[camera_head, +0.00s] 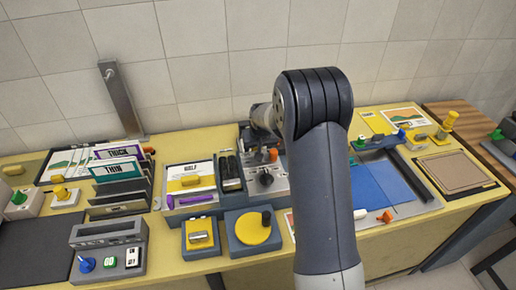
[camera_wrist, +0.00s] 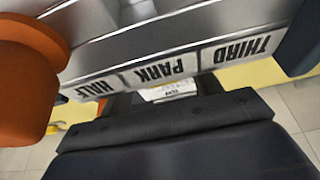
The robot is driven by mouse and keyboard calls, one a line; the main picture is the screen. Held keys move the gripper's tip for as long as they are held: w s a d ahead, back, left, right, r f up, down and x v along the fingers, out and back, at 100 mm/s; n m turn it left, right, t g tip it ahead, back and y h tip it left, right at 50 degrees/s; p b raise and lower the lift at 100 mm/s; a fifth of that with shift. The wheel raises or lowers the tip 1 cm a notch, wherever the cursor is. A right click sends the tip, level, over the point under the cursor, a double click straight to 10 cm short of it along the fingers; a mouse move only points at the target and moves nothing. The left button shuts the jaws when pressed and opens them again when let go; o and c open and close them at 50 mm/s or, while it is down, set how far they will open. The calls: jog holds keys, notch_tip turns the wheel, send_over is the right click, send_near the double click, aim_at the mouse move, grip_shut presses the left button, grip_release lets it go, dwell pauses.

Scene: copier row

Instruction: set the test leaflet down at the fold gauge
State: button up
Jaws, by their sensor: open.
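In the wrist view a grey bar carries upside-down labels THIRD, PARK and HALF (camera_wrist: 155,72); it looks like part of the fold gauge, though I cannot be sure. A small white printed piece (camera_wrist: 168,92) shows just beyond the labels. It may be the test leaflet, but its print is too small to read. My gripper is over the back middle of the bench, largely hidden by my arm in the head view. A dark body fills the bottom of the wrist view. I see nothing clearly held. An orange knob (camera_wrist: 28,75) is close at the left.
A grey lever unit (camera_head: 265,180) stands partly behind my arm. Right are a blue sheet (camera_head: 380,188) and a brown mat (camera_head: 455,170). The tiled wall closes the back.

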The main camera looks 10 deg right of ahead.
jog(key=v, duration=1)
jog(key=shift+s+r+b, duration=0.15)
jog(key=shift+s+b, duration=0.05)
jog(key=shift+b, duration=0.15)
jog(key=x, duration=1)
jog(key=shift+w+p, duration=0.15)
jog(key=shift+p, duration=0.25)
jog(key=shift+w+r+p, duration=0.1)
jog(key=shift+w+p, duration=0.05)
jog(key=shift+p, duration=0.3)
jog(key=shift+r+p, duration=0.95)
jog(key=shift+r, duration=0.25)
jog(key=shift+f, duration=0.15)
